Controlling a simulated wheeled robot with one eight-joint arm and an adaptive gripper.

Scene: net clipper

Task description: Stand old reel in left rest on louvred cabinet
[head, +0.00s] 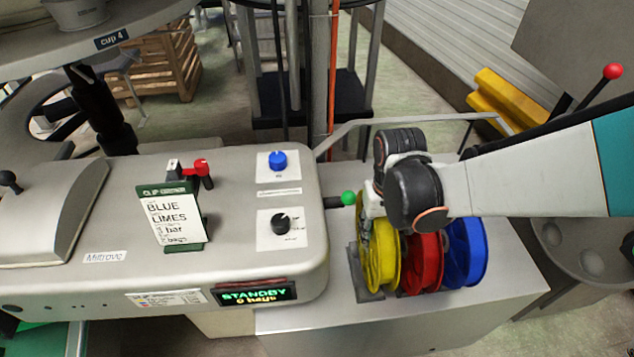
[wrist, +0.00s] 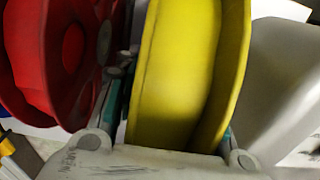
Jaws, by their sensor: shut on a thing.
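A yellow reel (head: 381,252) stands upright at the left of a row of three reels on the pale cabinet top (head: 480,306). A grey rest (head: 366,292) shows at its foot; I cannot tell whether the reel is fully seated in it. My gripper (head: 373,203) is over the yellow reel, mostly hidden by my wrist. In the wrist view its fingers are on both sides of the yellow reel (wrist: 180,75), shut on it. A red reel (head: 424,262) stands just to the right, close to one finger in the wrist view. No louvres show.
A blue reel (head: 466,253) stands right of the red one. The grey clipper machine (head: 110,235) is close on the left, with a green-knobbed lever (head: 347,198) sticking out towards the yellow reel. Its display (head: 254,293) reads STANDBY. A bent rail (head: 410,120) runs behind.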

